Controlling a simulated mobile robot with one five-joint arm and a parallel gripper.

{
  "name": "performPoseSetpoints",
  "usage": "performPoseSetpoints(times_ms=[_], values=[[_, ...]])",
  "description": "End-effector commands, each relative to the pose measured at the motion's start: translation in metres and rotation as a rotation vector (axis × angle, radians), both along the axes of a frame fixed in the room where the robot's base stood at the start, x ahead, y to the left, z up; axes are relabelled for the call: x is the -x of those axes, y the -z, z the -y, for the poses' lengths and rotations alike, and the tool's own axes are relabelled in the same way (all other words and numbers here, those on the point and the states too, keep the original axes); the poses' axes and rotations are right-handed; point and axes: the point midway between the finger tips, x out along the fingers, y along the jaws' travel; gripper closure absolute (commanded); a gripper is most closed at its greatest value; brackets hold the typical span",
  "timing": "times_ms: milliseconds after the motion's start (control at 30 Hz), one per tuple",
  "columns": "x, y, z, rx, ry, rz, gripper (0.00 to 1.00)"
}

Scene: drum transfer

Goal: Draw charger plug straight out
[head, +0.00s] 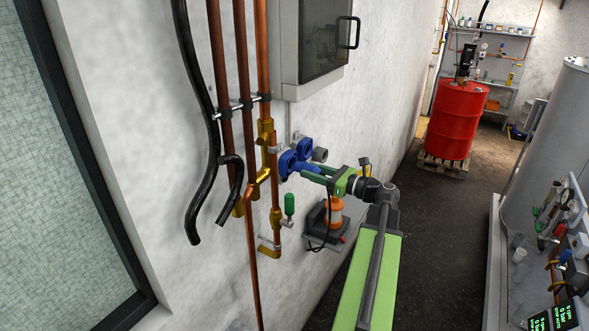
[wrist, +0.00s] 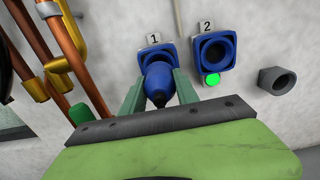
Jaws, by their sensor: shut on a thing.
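The blue charger plug (wrist: 158,84) points at the blue socket marked 1 (wrist: 154,53) on the wall. Its front overlaps the socket mouth, and I cannot tell how deep it sits. My gripper (wrist: 159,76) is shut on the plug, one green finger on each side. In the head view my gripper (head: 311,171) reaches left to the wall, with the plug (head: 305,167) between it and the near socket (head: 286,164). The socket marked 2 (wrist: 215,50) is empty, with a lit green lamp (wrist: 212,80) below it; it also shows in the head view (head: 305,148).
Copper pipes (head: 262,200) with brass fittings and a green-handled valve (head: 289,204) stand left of the sockets. A grey stub (wrist: 277,81) juts out on the right. A small wall shelf (head: 324,240) carries an orange device (head: 332,212) below my gripper. A grey cabinet (head: 288,50) hangs above.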

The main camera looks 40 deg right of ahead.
Motion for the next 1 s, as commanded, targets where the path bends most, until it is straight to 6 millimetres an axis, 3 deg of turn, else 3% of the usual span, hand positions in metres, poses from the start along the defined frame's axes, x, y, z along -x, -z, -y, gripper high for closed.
performPoseSetpoints(times_ms=[500, 1000], values=[[0.018, 0.0, 0.004, 0.0, 0.0, 0.001, 1.0], [0.013, 0.0, 0.003, 0.0, -0.001, 0.001, 1.0]])
